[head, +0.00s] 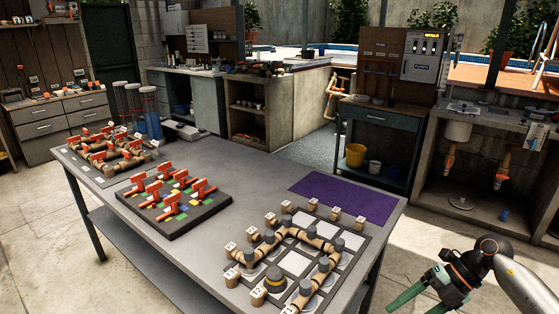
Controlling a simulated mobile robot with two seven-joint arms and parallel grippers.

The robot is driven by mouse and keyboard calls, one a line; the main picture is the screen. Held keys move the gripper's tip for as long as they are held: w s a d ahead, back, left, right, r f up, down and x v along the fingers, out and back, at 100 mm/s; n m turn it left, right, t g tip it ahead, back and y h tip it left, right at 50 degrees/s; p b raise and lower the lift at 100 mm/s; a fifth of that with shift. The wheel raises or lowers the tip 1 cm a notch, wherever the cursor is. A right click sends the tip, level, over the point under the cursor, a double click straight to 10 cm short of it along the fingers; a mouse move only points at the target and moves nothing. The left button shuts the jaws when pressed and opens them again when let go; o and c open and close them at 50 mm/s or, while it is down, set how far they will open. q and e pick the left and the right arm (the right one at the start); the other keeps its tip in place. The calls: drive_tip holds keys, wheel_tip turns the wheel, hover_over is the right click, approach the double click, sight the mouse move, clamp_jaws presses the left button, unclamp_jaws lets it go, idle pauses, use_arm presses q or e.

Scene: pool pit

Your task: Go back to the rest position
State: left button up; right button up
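My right gripper (418,304) is at the bottom right of the head view, with green fingers that stand apart, and nothing shows between them. It is off the right side of the grey table (240,160), near its front right leg. Part of its fingers runs to the bottom edge of the picture. My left gripper and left arm are not in view.
On the table are a pipe board (295,262) with tan fittings, a black board with red-handled valves (172,194), another pipe rack (105,150) and a bare purple mat (343,199). A workbench (375,120) and a sink counter (475,140) stand behind. Floor right of the table is clear.

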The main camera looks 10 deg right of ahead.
drive_tip(key=w+r+m+t+y, duration=0.4)
drive_tip(key=w+r+t, duration=0.8)
drive_tip(key=w+r, duration=0.25)
drive_tip(key=w+d+r+m+t+h, duration=0.4)
drive_tip(key=d+r+m+t+h, duration=0.1)
drive_tip(key=d+m+t+h, duration=0.3)
drive_tip(key=d+f+m+g+h, duration=0.5)
drive_tip(key=d+m+h, duration=0.5)
drive_tip(key=d+m, duration=0.15)
drive_tip(key=s+a+f+g+y, duration=0.1)
drive_tip(key=s+a+f+y, duration=0.1)
drive_tip(key=s+a+f, duration=0.5)
drive_tip(key=s+a+f+g+y, duration=0.15)
drive_tip(key=a+f, duration=0.35)
drive_tip(key=f, duration=0.5)
drive_tip(key=s+a+f+g+y, duration=0.1)
drive_tip(key=s+a+f+y, duration=0.15)
drive_tip(key=a+f, duration=0.55)
drive_tip(key=s+a+f+m+g+y+p, duration=0.1)
drive_tip(key=s+a+f, duration=0.1)
drive_tip(key=s+a, duration=0.7)
drive_tip(key=s+a+f+m+g+y+p, duration=0.1)
drive_tip(key=s+a+f+m+g+p, duration=0.1)
drive_tip(key=s+a, duration=0.7)
drive_tip(key=shift+s+a+f, duration=0.2)
drive_tip(key=shift+s+f, duration=0.65)
